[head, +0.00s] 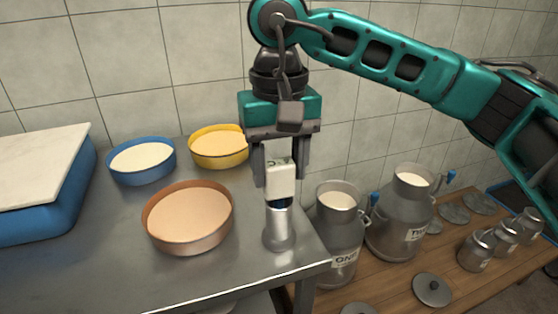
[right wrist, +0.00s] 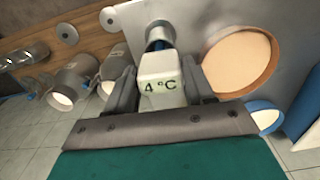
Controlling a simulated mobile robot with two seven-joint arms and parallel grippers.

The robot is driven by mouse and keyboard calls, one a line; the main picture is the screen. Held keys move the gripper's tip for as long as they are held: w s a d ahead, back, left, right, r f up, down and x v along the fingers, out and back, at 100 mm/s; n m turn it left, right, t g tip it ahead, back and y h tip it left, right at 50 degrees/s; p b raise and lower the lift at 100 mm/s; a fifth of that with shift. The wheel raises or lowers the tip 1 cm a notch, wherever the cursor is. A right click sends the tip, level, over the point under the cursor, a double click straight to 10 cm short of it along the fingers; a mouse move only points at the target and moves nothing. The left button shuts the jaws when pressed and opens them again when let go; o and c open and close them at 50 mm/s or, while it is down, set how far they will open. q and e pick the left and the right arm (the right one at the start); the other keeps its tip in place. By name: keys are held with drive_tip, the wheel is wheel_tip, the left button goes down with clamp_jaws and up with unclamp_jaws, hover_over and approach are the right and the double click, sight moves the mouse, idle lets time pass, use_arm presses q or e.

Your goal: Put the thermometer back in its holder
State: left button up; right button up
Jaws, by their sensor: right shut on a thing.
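The thermometer (head: 281,183) is a white block, upright between the fingers of my right gripper (head: 280,178), which is shut on it. In the right wrist view the thermometer (right wrist: 162,82) shows a "4 °C" reading. Its holder (head: 278,230) is a metal cup with a dark and blue top, standing near the right edge of the steel table. The thermometer's lower end is right at the holder's mouth, in line with it. The holder also shows in the right wrist view (right wrist: 159,36). I cannot tell how deep the thermometer's stem sits inside. My left gripper is out of view.
On the steel table (head: 230,276) are a brown-rimmed pan (head: 190,215), a yellow pan (head: 219,147), a blue pan (head: 142,160) and a blue tub (head: 60,200). Milk cans (head: 338,235) stand on a lower wooden bench (head: 388,291) to the right. A tiled wall is behind.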

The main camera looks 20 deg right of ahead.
drive_tip(key=shift+f, duration=0.2)
drive_tip(key=o, duration=1)
drive_tip(key=shift+o, duration=0.7)
drive_tip(key=shift+r, duration=0.15)
